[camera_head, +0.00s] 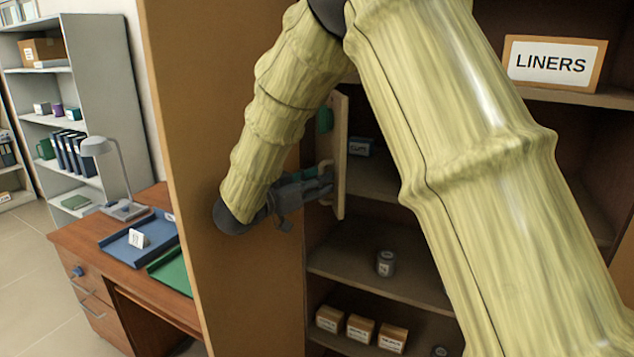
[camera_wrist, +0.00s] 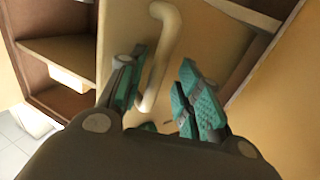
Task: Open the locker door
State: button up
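The locker door (camera_head: 341,150) is a small pale panel inside the tall wooden cabinet. It shows nearly edge-on in the head view, standing out from the shelves. Its cream bar handle (camera_wrist: 158,55) shows in the wrist view, on the door's flat face. My gripper (camera_head: 322,182) is at the door's left side, beside the handle. In the wrist view my gripper (camera_wrist: 162,92) has its teal fingers apart, one on each side of the handle's lower part. The handle lies closer to the left finger; whether they touch is unclear. My arm hides part of the cabinet.
The large tan cabinet panel (camera_head: 195,120) stands close to the left of my forearm. Cabinet shelves (camera_head: 380,270) hold a grey jar (camera_head: 386,263) and several small boxes. A sign reading LINERS (camera_head: 556,63) is at upper right. A desk (camera_head: 80,237) with trays and a lamp stands left.

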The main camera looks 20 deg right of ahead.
jog(key=shift+s, duration=0.15)
jog(key=v, duration=0.7)
jog(key=shift+a, duration=0.15)
